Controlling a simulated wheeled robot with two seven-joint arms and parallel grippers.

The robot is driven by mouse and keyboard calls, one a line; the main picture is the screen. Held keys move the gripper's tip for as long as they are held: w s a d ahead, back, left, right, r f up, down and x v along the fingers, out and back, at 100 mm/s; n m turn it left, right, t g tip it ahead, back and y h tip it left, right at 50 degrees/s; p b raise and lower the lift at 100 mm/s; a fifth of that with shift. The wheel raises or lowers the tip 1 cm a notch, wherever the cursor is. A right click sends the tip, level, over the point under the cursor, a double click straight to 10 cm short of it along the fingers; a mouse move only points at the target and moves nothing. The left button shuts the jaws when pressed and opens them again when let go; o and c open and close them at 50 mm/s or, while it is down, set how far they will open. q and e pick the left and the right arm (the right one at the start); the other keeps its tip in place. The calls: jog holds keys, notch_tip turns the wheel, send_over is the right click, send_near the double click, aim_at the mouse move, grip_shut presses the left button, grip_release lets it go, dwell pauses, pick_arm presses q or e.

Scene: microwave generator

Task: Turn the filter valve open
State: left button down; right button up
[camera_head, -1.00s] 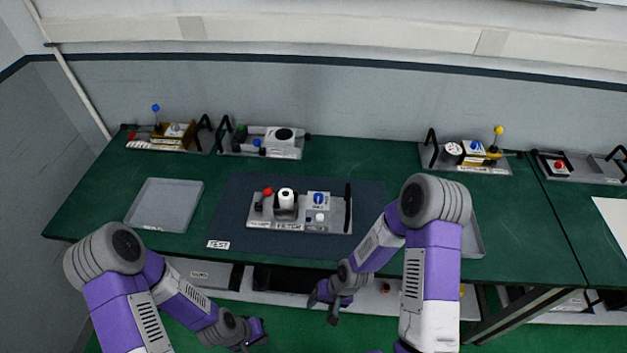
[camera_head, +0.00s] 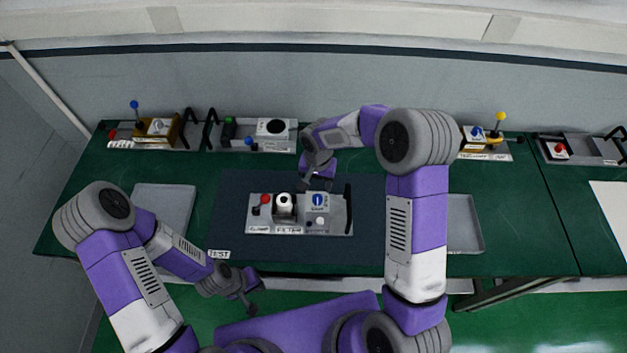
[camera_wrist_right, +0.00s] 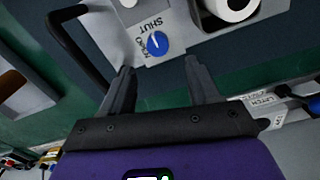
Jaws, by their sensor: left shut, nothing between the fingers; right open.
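The filter module (camera_head: 341,226) sits on the dark mat labelled TEST. It carries a white cylinder (camera_head: 284,202), a red knob and a round blue valve knob (camera_head: 317,199) with a white pointer line. In the right wrist view the blue knob (camera_wrist_right: 157,43) sits on a plate lettered SHUT, with smaller lettering beside it that I cannot read surely. My right gripper (camera_wrist_right: 159,72) is open, its two fingers apart on either side below the knob, not touching it. In the head view it is just behind the module (camera_head: 317,186). My left gripper (camera_head: 252,303) is shut and empty before the table's front edge.
A black handle (camera_head: 348,209) stands at the module's right end. Grey trays lie left (camera_head: 162,206) and right (camera_head: 466,222) of the mat (camera_head: 230,187). Several other modules line the table's back. The mat's front part is clear.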

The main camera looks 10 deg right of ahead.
aim_at(318, 197)
jog(key=f, duration=0.7)
jog(key=shift+s+f+p, duration=0.1)
jog(key=shift+s+p, duration=0.15)
jog(key=shift+p, duration=0.1)
jog(key=c, duration=1)
jog(key=shift+c, duration=0.2)
